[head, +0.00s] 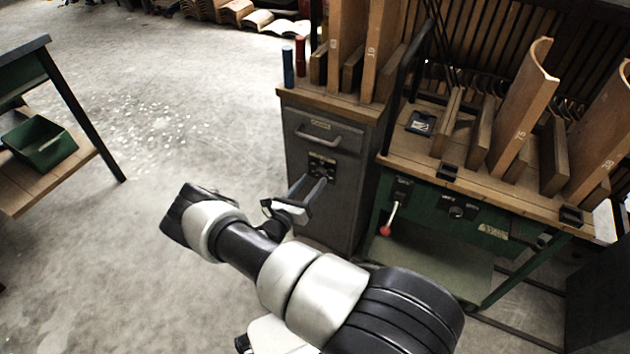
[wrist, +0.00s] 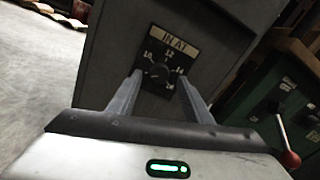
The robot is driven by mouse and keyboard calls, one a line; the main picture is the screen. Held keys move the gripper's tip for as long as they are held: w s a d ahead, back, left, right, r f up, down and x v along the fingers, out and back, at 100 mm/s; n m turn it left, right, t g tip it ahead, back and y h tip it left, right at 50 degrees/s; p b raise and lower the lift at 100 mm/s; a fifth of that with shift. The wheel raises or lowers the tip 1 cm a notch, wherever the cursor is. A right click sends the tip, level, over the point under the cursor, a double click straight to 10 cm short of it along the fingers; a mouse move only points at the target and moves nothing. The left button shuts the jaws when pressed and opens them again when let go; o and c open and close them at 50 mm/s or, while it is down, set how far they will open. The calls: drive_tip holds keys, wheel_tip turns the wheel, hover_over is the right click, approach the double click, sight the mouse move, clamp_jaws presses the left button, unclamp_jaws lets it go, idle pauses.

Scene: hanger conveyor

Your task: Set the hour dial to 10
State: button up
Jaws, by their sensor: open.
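The hour dial (wrist: 159,74) is a dark round knob on a black plate under an "IN AT" label. Its numbers include 10 at upper left, 12 at top, 14 at right and 16 at lower right. Which number it points to is too dark to tell. In the head view the dial plate (head: 322,165) is on the front of the grey cabinet. My gripper (head: 312,181) is open in front of the plate. In the wrist view its fingers (wrist: 160,77) stand either side of the knob. I cannot tell whether they touch it.
The grey cabinet (head: 308,205) has a drawer handle (head: 319,135) above the dial. To its right, a green bench (head: 425,205) carries a red-tipped lever (head: 387,229) and other controls. A green bin (head: 40,141) sits on a shelf at left. The floor between is clear.

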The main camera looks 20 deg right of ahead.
sight(320, 173)
drive_tip(key=shift+x, duration=1.4)
drive_tip(key=c, duration=1.1)
drive_tip(key=shift+o, duration=0.2)
drive_tip(key=shift+m, duration=0.4)
drive_tip(key=m+p, duration=0.1)
drive_tip(key=m, duration=0.4)
drive_tip(key=shift+s+r, duration=0.1)
drive_tip(key=shift+r, duration=0.05)
drive_tip(key=m+p, duration=0.2)
drive_tip(key=m, duration=0.3)
drive_tip(key=shift+m+y, duration=0.3)
drive_tip(key=shift+y, duration=0.1)
